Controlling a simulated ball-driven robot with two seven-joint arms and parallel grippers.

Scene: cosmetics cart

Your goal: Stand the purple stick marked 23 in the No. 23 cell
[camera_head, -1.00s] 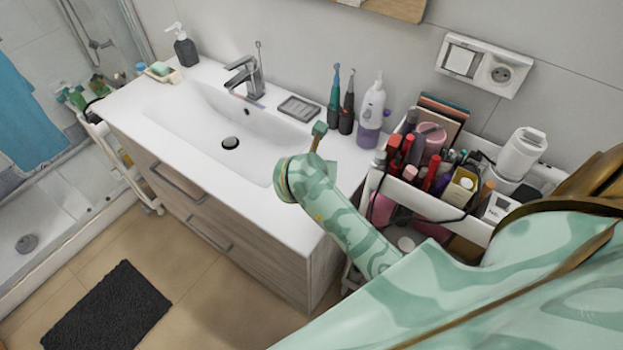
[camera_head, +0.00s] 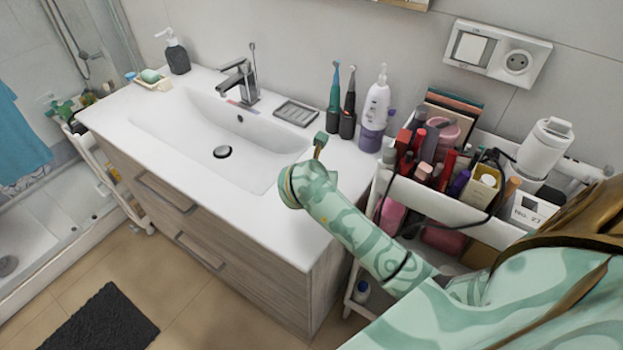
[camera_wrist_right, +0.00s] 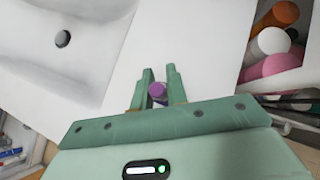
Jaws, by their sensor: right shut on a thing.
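The purple stick (camera_wrist_right: 157,90) is seen end-on in the right wrist view, between the two green fingers of my right gripper (camera_wrist_right: 158,88), which is shut on it. No number can be read on it. In the head view, my right gripper (camera_head: 320,140) is over the right end of the white counter, and its wrist hides the stick. The white cart (camera_head: 441,202) to the right holds crowded cosmetics. A No. 27 label (camera_head: 526,213) shows at its right end. I cannot make out the No. 23 cell. My left gripper is not in view.
Two dark electric toothbrushes (camera_head: 347,120) and a white-and-purple bottle (camera_head: 376,110) stand at the counter's back edge, left of the cart. A grey soap dish (camera_head: 297,112) lies beside them. The sink (camera_head: 205,140) is left of my gripper. A dark cable crosses the cart front.

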